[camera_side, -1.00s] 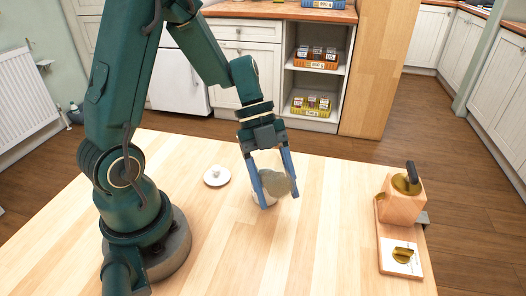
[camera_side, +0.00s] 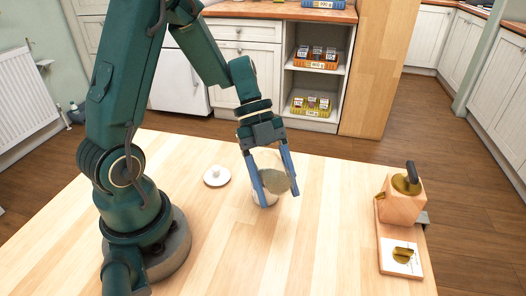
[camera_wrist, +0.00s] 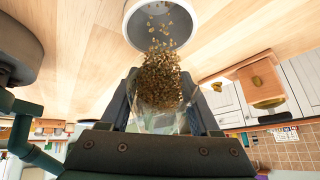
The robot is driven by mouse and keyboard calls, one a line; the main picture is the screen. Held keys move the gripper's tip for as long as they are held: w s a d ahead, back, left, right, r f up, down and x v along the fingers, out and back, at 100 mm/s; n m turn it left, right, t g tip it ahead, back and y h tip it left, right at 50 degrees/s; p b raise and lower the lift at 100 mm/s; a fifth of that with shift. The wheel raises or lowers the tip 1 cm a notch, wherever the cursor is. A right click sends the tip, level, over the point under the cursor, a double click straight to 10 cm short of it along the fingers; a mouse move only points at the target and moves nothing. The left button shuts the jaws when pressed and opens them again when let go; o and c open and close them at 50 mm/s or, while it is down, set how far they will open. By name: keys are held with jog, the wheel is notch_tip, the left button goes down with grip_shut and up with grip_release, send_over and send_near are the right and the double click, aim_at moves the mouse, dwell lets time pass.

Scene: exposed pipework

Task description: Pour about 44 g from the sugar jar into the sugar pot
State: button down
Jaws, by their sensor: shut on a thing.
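My gripper (camera_side: 281,197) is shut on the sugar jar (camera_side: 275,181), a clear jar with brown granules, and holds it tipped over the table. In the wrist view the jar (camera_wrist: 160,118) is between my fingers, its granules heaped towards the mouth. Loose granules spread from the mouth into the sugar pot (camera_wrist: 133,30), a white round pot with a grey inside. In the side view the sugar pot (camera_side: 257,196) is mostly hidden behind the jar and a finger. How much lies in the pot is not clear.
A white lid with a knob (camera_side: 216,177) lies on the table left of the pot. A wooden device with a dark handle (camera_side: 402,198) stands on a board at the right, with a white card (camera_side: 402,257) in front. The table's front middle is clear.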

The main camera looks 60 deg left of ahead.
jog(key=shift+a+r+h+p, duration=0.1)
jog(key=shift+r+h+p, duration=0.2)
jog(key=shift+h+p, duration=0.45)
dwell(1.8)
jog(key=y, duration=0.1)
jog(key=f+y, duration=0.1)
jog(key=y, duration=0.1)
jog(key=shift+d, duration=0.25)
jog(key=shift+a+f+t+y, duration=0.15)
jog(key=shift+f+t+y, duration=0.2)
jog(key=shift+y, duration=0.3)
jog(key=shift+r, duration=0.15)
